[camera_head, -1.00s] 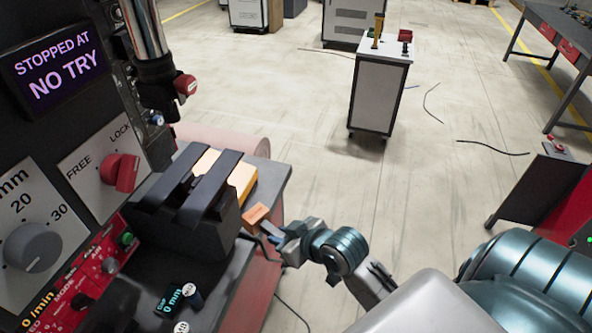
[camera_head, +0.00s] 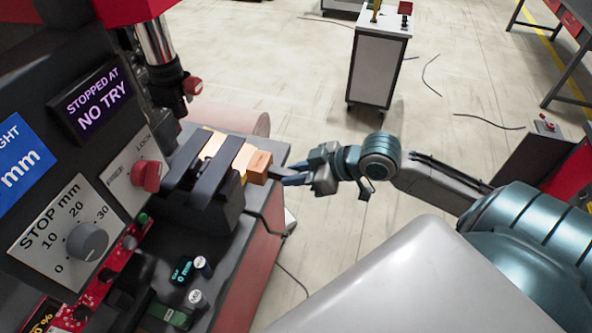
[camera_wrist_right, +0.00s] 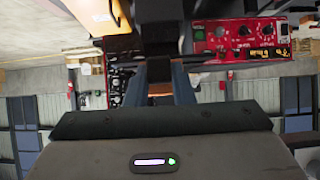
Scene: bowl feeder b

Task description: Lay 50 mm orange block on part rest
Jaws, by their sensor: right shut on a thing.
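A small orange block (camera_head: 256,162) is at the end of my right gripper (camera_head: 283,173), at the right side of a black fixture. A short dark piece lies between the block and the fingertips, which are shut on it. The black fixture (camera_head: 203,200) has two raised bars. A longer, paler orange piece (camera_head: 212,146) lies behind the bars. I cannot tell whether the small block touches the fixture or that piece. In the right wrist view the fingers (camera_wrist_right: 165,85) close on something dark, and an orange surface (camera_wrist_right: 95,14) shows at upper left. My left gripper is not in view.
At left stands the machine panel with a "STOPPED AT NO TRY" display (camera_head: 93,100), a grey dial (camera_head: 87,241) and a red knob (camera_head: 146,176). A vertical metal column (camera_head: 156,42) rises behind. Small round buttons (camera_head: 203,266) sit in front. Open floor lies right; a white cabinet (camera_head: 377,68) stands beyond.

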